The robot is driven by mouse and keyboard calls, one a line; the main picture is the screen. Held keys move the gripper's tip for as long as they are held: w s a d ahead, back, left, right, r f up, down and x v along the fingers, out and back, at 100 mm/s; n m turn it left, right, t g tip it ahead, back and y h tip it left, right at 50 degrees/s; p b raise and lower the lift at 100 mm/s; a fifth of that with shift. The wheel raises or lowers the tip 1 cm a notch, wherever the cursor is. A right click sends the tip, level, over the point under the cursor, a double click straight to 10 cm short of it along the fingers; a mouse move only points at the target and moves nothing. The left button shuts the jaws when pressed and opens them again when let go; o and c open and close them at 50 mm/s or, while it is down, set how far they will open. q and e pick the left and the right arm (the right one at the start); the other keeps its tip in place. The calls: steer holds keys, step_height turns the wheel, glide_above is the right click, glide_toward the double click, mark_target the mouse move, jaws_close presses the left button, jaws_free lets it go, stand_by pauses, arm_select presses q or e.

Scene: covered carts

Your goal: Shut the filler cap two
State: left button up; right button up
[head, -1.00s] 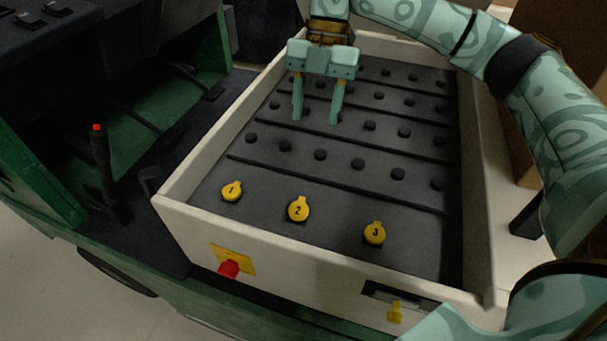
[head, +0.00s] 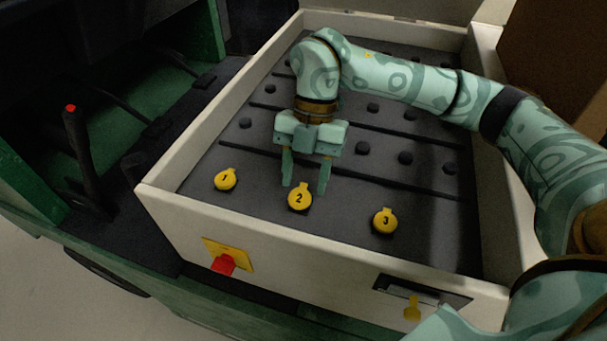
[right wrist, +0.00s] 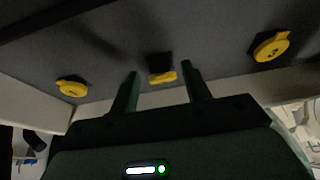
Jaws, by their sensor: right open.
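The yellow filler cap two (head: 299,200) is on the dark top panel of the cart, between cap one (head: 225,179) and cap three (head: 385,221). In the right wrist view the middle cap (right wrist: 162,77) shows nearly edge-on beside a black square patch, so its lid looks tilted up from the panel. My right gripper (head: 305,189) is open and empty, pointing down just behind cap two. In the right wrist view its two fingers (right wrist: 160,68) stand on either side of the cap. I cannot tell whether they touch it. My left gripper is out of view.
A raised cream rim (head: 165,205) runs round the panel. Several black knobs (head: 405,158) and ridges lie behind the caps. A red switch on a yellow plate (head: 223,264) and a yellow latch (head: 412,307) are on the front wall. A red-tipped lever (head: 75,150) stands at left.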

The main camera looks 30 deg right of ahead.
steer(key=c, duration=0.9)
steer(key=shift+w+d+f+g+y+p, duration=0.1)
steer(key=shift+d+f+g+y+p, duration=0.1)
steer(key=shift+g+y+p, duration=0.25)
steer(key=shift+w+d+f+g+y, duration=0.1)
steer(key=shift+f+g+y, duration=0.25)
steer(key=shift+y, duration=0.1)
steer(key=shift+c, duration=0.5)
steer(key=shift+w+d+f+g+y, duration=0.2)
steer(key=shift+f+g+y, duration=0.4)
steer(key=shift+y, duration=0.1)
jaws_close()
